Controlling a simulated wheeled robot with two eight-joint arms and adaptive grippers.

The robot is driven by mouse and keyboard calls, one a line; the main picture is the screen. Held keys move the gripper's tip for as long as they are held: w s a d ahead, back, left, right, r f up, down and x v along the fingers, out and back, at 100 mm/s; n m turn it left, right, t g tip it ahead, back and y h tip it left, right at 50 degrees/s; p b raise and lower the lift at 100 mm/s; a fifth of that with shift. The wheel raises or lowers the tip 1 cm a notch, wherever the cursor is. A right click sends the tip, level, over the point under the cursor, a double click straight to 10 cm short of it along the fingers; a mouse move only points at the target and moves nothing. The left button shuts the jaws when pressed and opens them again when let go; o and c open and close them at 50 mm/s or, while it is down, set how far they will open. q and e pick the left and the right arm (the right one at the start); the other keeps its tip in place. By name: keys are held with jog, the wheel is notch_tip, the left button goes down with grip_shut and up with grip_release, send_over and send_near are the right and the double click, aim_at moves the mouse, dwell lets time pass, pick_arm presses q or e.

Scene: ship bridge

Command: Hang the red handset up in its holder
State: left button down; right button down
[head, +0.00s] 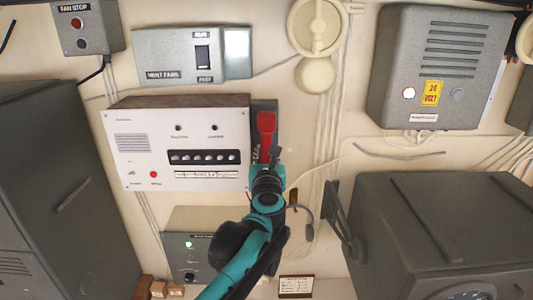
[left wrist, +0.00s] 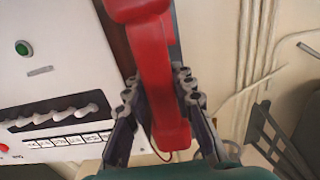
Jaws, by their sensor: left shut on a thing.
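The red handset (head: 266,122) stands upright against a dark holder (head: 262,104) on the right side of a white panel. In the left wrist view the red handset (left wrist: 158,75) runs from the top edge down between the fingers. My left gripper (head: 263,158) is shut on its lower part; in the left wrist view the gripper fingers (left wrist: 160,95) are on both sides of it. A strip of the dark holder (left wrist: 176,45) shows beside the handset. I cannot tell whether the handset is seated in the holder or just in front of it. My right gripper is not in view.
The white panel (head: 140,130) with a row of switches is just left of the handset. A grey vent fan box (head: 165,65) is above. A grey box with slots (head: 400,70) is at upper right. Dark cabinets (head: 60,170) stand left and lower right (head: 440,215). Wall with cables lies right of the handset.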

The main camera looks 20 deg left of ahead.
pick_arm(q)
jog(key=b+x, duration=0.1)
jog(key=x, duration=0.6)
jog(key=shift+w+f, duration=0.4)
jog(key=shift+f, duration=0.05)
dwell(0.4)
jog(key=shift+a+f+b, duration=0.15)
jog(key=shift+f+b, duration=1.65)
jog(key=shift+f, duration=0.3)
dwell(4.3)
